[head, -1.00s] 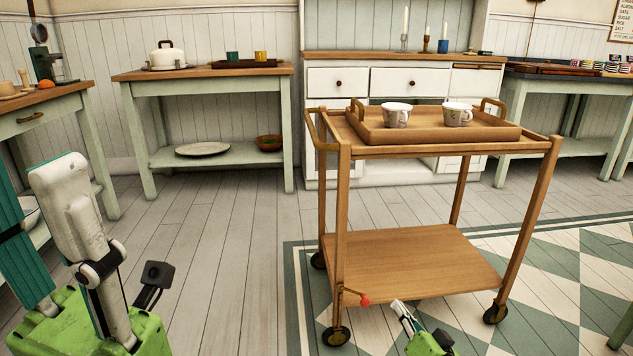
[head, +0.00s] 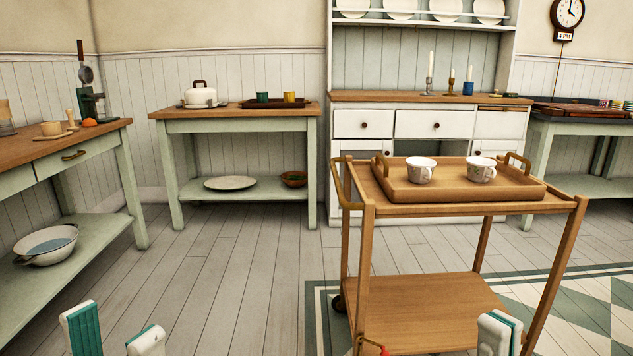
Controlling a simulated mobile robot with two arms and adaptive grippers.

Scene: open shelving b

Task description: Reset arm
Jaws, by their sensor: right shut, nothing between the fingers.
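My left gripper (head: 114,332) shows at the bottom left edge. Its two white fingertips with teal pads stand apart with nothing between them, over the floorboards. My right gripper (head: 499,334) shows at the bottom edge, right of the middle. Only its white and teal tip is visible, shut and empty, in front of the trolley's lower shelf in the picture. The rest of both grippers and both arms is cut off below the picture.
A wooden trolley (head: 440,305) stands close on the right, bearing a tray (head: 450,190) with two cups. A green side table (head: 75,135) is at left, another (head: 235,113) behind. A white dresser (head: 420,97) stands at the back. The middle-left floor (head: 235,265) is clear.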

